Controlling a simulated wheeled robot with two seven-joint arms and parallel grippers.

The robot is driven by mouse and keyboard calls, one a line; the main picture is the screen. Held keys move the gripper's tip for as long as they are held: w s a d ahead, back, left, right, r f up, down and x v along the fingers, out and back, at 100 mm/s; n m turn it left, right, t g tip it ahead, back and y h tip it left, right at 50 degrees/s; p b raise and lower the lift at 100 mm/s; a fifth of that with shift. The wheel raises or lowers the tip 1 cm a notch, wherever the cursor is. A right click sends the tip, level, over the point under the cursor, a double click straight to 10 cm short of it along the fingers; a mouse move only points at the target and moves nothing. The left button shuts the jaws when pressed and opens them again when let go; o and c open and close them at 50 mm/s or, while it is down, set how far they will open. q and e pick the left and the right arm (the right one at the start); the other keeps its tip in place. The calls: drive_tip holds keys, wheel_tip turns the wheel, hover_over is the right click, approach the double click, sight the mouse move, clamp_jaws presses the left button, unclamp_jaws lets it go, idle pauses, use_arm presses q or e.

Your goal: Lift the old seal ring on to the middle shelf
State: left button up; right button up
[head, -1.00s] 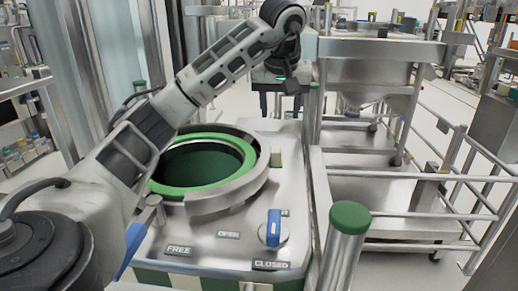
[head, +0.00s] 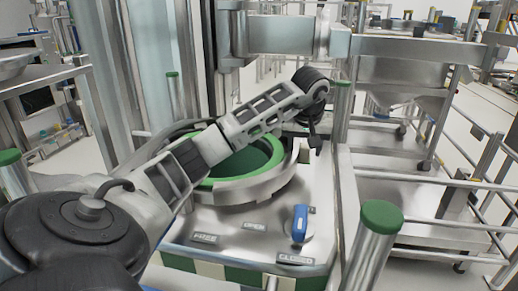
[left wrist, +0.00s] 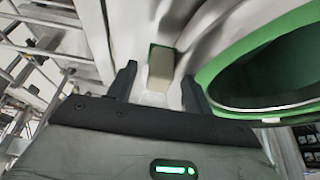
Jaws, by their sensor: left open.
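A green ring (head: 245,160) lines the round opening in the steel machine top; I take it for the seal ring. Its left part is hidden behind my left arm in the head view. The green rim also shows at the right of the left wrist view (left wrist: 225,58). My left gripper (head: 316,146) points down at the right side of the opening. In the left wrist view its two fingers (left wrist: 159,74) are apart, with a small beige block with a green edge (left wrist: 161,66) between them in the picture. I cannot tell whether they touch it. My right gripper is not in view.
A steel rack with shelves (head: 395,192) stands at the right; I cannot tell which is the middle shelf. A green-capped post (head: 381,216) stands in front. A blue lever (head: 299,224) sits on the machine top by FREE, OPEN and CLOSED labels.

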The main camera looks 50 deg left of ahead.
use_arm(q)
drive_tip(key=shift+w+a+f, duration=0.15)
drive_tip(key=shift+w+f, duration=0.1)
drive_tip(key=shift+f, duration=0.4)
clamp_jaws()
drive_tip(key=shift+r, duration=0.15)
wheel_tip(320, 180, up, 28)
drive_tip(key=p, duration=0.1)
drive_tip(key=shift+p, duration=0.3)
drive_tip(key=shift+r, duration=1.9)
